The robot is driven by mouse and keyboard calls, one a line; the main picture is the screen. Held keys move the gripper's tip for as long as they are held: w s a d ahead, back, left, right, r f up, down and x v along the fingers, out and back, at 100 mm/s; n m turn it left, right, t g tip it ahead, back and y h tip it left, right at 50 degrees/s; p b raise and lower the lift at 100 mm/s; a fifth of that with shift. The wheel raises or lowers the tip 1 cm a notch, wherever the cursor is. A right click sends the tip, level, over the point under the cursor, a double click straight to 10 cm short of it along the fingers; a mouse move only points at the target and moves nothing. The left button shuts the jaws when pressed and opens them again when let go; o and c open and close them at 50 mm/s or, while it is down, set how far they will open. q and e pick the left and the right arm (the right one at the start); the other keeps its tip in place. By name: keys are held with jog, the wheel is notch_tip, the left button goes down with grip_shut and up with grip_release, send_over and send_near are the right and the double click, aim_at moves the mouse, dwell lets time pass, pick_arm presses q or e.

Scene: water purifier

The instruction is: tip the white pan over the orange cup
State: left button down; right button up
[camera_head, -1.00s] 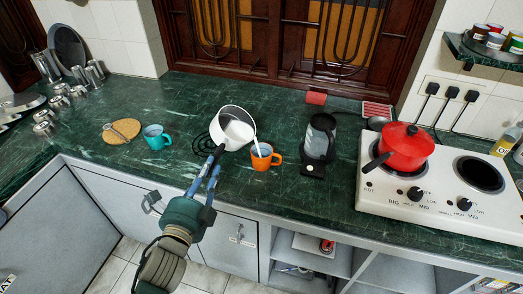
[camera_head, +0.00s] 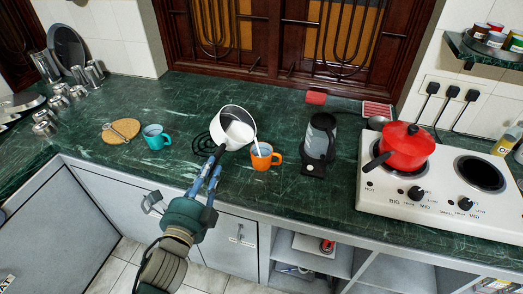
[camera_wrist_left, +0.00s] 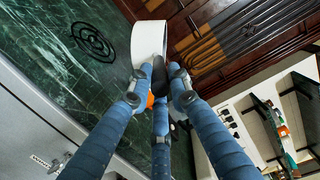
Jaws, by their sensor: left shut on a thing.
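The white pan (camera_head: 231,112) is tilted toward the right in the head view, with white liquid (camera_head: 239,132) inside. A thin white stream runs from its lip down into the orange cup (camera_head: 264,160), which stands upright on the counter just right of the pan. My left gripper (camera_head: 214,160) is shut on the pan's dark handle and holds the pan above the counter. In the left wrist view the fingers close on the black handle (camera_wrist_left: 160,87), with the pan (camera_wrist_left: 148,40) beyond; the cup is mostly hidden behind the fingers. My right gripper is not in view.
A teal cup (camera_head: 157,138) and a round wooden board (camera_head: 121,130) are on the left. A dark kettle (camera_head: 319,138) stands right of the orange cup. A red pot (camera_head: 407,145) sits on the white stove (camera_head: 375,196). A black coil trivet (camera_wrist_left: 92,42) lies near the pan.

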pick_arm(q)
jog(key=shift+s+d+f+m+b, duration=0.2)
jog(key=shift+d+m+b, duration=0.3)
jog(key=shift+m+b, duration=0.35)
dwell(1.6)
jog(key=shift+s+d+r+m+b, duration=0.1)
jog(key=shift+d+r+m+b, duration=0.2)
jog(key=shift+m+b, duration=0.25)
dwell(1.7)
jog(key=n+p, duration=0.1)
jog(key=p, duration=0.1)
jog(key=a+r+n+p, duration=0.1)
jog(key=shift+w+a+r+p, duration=0.15)
jog(key=shift+w+r+p, duration=0.1)
jog(key=shift+p, duration=0.15)
jog(key=shift+w+a+f+n, duration=0.3)
jog(key=shift+a+f+n, duration=0.4)
jog(key=shift+f, duration=0.15)
jog(key=w+a+f+n+g+p, duration=0.1)
jog(key=w+a+f+n+p, duration=0.1)
jog(key=a+f+n, duration=0.2)
jog(key=shift+w+a+f+n+h, duration=0.4)
jog(key=shift+a+n, duration=1)
jog(key=shift+a, duration=0.2)
